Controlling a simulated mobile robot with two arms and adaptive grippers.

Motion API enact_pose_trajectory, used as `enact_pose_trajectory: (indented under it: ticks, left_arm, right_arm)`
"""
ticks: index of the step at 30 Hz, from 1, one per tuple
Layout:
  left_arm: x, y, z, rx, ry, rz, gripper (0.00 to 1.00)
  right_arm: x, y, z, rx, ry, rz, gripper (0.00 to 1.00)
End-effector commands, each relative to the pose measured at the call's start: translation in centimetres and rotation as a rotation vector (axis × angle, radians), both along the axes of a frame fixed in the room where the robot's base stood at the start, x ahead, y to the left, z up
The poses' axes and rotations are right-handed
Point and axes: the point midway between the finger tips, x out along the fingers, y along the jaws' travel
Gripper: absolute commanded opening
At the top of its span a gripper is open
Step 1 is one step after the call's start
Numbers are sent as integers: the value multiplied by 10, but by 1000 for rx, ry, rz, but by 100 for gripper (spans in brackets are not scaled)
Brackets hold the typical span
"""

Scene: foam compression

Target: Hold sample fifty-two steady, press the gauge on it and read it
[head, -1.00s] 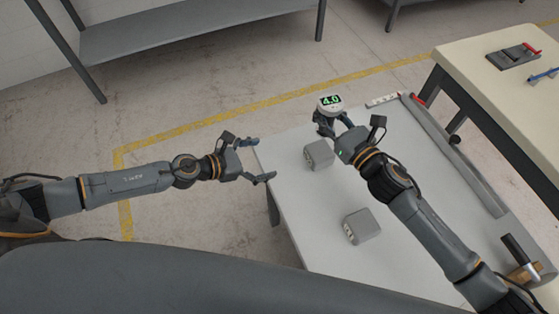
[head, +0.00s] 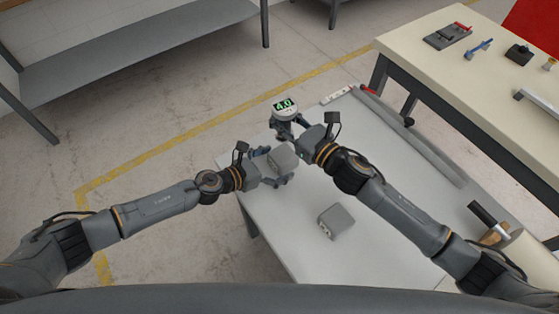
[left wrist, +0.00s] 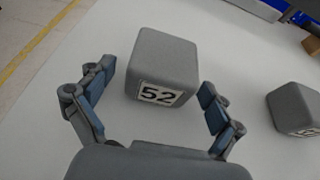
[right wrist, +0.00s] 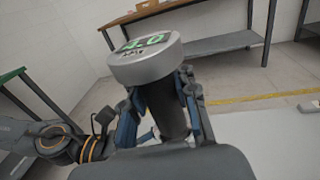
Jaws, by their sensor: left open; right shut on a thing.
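Sample fifty-two is a grey foam block (left wrist: 164,66) with a "52" label in the left wrist view; it also shows in the head view (head: 283,158) on the white table (head: 285,235). My left gripper (head: 278,166) is open, its fingers on either side of the block's near part, with gaps visible in the left wrist view (left wrist: 155,105). My right gripper (head: 288,130) is shut on the gauge (head: 285,108), a round device whose green display reads 4.0. The gauge also shows in the right wrist view (right wrist: 146,60), held up, apart from the block.
A second grey block (head: 336,221) stands nearer on the table; its label is only partly readable in the left wrist view (left wrist: 296,108). A grey roll (head: 410,135) lies along the right side. A cream bench (head: 455,75) with tools stands beyond.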

Motion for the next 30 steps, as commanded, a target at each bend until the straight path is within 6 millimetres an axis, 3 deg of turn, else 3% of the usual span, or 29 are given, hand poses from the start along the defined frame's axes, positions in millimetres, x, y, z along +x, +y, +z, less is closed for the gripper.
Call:
enact_pose_trajectory:
  ticks: [13, 14, 22, 26, 30]
  left_arm:
    - [7, -9, -4, -1, 1, 0, 92]
    - [7, -9, -4, -1, 0, 0, 90]
    - [7, -9, -4, -1, 1, 0, 36]
    - [7, -9, -4, -1, 1, 0, 36]
    - [7, -9, -4, -1, 1, 0, 36]
  right_arm:
    - [0, 0, 1, 2, -2, 1, 0]
    - [0, 0, 1, 2, -2, 1, 0]
    - [0, 0, 1, 2, -2, 1, 0]
    - [0, 0, 0, 1, -3, 4, 0]
    - [3, 0, -15, 4, -6, 43, 0]
